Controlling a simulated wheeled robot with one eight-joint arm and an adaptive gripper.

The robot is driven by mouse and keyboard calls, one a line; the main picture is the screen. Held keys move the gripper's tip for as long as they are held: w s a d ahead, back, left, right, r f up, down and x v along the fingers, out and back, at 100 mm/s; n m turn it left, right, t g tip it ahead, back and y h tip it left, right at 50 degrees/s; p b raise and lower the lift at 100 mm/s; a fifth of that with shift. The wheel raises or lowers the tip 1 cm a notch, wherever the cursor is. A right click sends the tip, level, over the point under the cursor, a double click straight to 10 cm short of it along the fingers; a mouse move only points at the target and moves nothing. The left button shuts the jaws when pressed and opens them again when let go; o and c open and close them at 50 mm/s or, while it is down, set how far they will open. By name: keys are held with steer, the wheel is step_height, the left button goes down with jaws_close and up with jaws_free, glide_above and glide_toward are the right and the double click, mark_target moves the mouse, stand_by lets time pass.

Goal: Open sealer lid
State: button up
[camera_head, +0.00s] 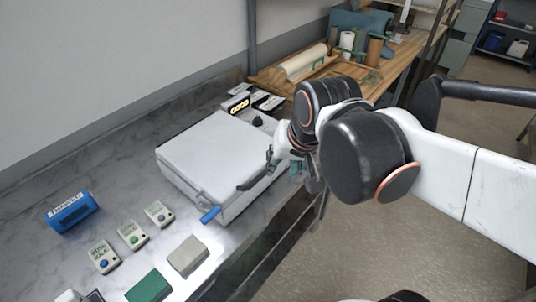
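The sealer (212,165) is a white box with a wide flat lid, standing on the marble counter left of my arm. The lid looks down and flat on the body. A blue handle (210,214) sticks out at its front corner. My gripper (257,171) is at the sealer's right side, beside and over the lid's edge. Its dark fingers look spread apart with nothing between them. I cannot tell whether a finger touches the lid. My wrist hides part of the sealer's right side.
A blue labelled block (73,213), several small button boxes (132,235), a grey block (188,255) and a green block (148,287) lie on the counter (60,258). A small lit display (238,104) stands behind the sealer. A wooden bench (290,84) holds rolls and jars.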

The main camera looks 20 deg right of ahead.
steer(key=w+d+r+m+g+p, duration=0.2)
steer(key=w+r+m+g+p, duration=0.15)
steer(key=w+m+p, duration=0.45)
steer(key=shift+y, duration=0.4)
steer(key=f, duration=0.4)
steer(key=w+a+f+b, duration=0.1)
steer(key=f, duration=0.3)
steer(key=f+b, duration=0.1)
steer(key=f, duration=0.4)
steer(key=shift+w+a+f, duration=0.1)
steer(key=shift+w+a, duration=0.05)
steer(key=shift+a, duration=0.25)
jaws_close()
